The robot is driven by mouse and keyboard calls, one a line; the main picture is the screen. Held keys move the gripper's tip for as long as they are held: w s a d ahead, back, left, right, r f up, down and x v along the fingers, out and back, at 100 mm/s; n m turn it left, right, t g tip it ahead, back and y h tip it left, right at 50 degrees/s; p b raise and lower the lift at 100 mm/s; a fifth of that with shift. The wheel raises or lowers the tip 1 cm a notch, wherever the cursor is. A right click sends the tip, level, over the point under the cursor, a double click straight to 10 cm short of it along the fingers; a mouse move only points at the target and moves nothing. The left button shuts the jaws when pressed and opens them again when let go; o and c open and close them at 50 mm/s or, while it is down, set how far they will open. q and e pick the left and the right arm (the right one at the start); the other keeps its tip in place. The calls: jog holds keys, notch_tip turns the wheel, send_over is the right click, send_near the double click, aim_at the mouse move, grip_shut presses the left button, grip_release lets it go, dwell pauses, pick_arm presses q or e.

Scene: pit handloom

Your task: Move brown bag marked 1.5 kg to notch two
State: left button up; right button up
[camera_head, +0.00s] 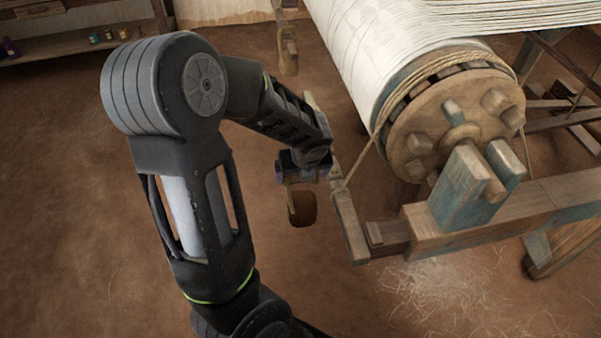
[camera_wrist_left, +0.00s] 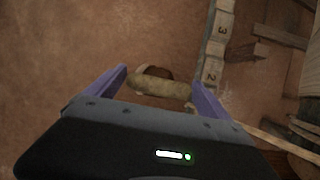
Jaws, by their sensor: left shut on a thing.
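My left gripper (camera_head: 303,165) is beside the notched wooden lever (camera_head: 348,225), on its left. It is shut on the tan crossbar (camera_wrist_left: 160,87) of the brown bag (camera_head: 302,208), which hangs below it. In the left wrist view the bar lies between my purple fingers, with part of the brown bag (camera_wrist_left: 155,72) showing behind it. The lever also shows there (camera_wrist_left: 218,45), with the numbers 2 and 3 on it. The bar is close to the 2; contact with the lever cannot be told. The weight marking is not readable. My right gripper is out of view.
The cloth roll (camera_head: 375,45) and its wooden drum end (camera_head: 450,120) stand to the right of the lever. A rope (camera_head: 362,165) runs from the drum down to the lever. A wooden beam (camera_head: 480,225) lies below the drum. Another wooden piece (camera_head: 288,50) hangs behind.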

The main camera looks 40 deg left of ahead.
aim_at(336, 181)
pick_arm(q)
jog(key=shift+w+d+f+b, duration=0.15)
jog(key=shift+w+d+b, duration=0.25)
jog(key=shift+w+d, duration=0.8)
jog(key=shift+w+d+f+b, duration=0.1)
jog(key=shift+w+d+b, duration=0.4)
jog(key=shift+w, duration=1.05)
jog(key=shift+w+d+f+b, duration=0.15)
jog(key=shift+w+d+b, duration=0.1)
jog(key=shift+w+d, duration=1)
jog(key=shift+a+f+b, duration=0.2)
jog(key=shift+f+b, duration=0.5)
jog(key=shift+f, duration=0.35)
jog(key=shift+f, duration=0.35)
jog(key=o, duration=1.8)
jog(key=shift+s+f, duration=0.1)
jog(key=shift+f, duration=0.05)
jog(key=p+v, duration=0.1)
jog(key=v, duration=0.7)
jog(key=shift+p, duration=0.35)
